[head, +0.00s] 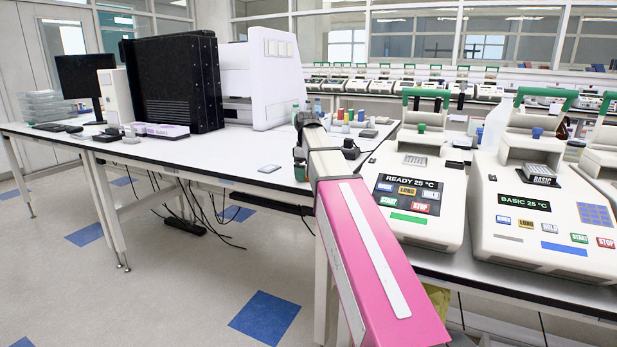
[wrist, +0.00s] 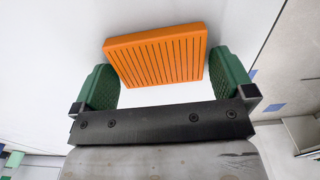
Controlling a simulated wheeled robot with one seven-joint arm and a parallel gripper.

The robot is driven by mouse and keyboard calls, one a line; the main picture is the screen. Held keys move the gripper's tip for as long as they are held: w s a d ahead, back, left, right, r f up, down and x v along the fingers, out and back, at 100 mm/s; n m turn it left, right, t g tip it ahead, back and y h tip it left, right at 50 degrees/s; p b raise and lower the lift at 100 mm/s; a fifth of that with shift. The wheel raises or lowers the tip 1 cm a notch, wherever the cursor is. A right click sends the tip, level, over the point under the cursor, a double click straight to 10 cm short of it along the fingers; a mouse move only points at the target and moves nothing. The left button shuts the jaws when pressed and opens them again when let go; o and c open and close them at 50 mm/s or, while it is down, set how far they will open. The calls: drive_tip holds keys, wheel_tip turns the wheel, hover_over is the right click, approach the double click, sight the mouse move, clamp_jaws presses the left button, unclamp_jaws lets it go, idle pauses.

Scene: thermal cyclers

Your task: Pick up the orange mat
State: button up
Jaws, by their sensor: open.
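The orange mat (wrist: 155,55) is a thick block with dark parallel grooves, lying on the white table top (wrist: 60,50) in the wrist view. My gripper (wrist: 162,80) is open, with a green ridged finger on each side of the mat's near part. The mat's near edge lies between the fingers, and its far part reaches past the fingertips. The fingers look close to its sides; I cannot tell whether they touch it. In the head view, my pink arm reaches to the white table, and I cannot make out the mat there.
Thermal cyclers (head: 425,185) stand on the bench at right. Small coloured containers (head: 350,115) stand behind my arm's end. A black tower (head: 172,85) and a white machine (head: 262,80) stand at the table's back. A small grey item (head: 269,169) lies near the front edge.

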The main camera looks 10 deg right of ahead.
drive_tip(key=shift+c, duration=0.3)
drive_tip(key=c, duration=0.6)
drive_tip(key=shift+c, duration=0.2)
drive_tip(key=shift+r, duration=0.15)
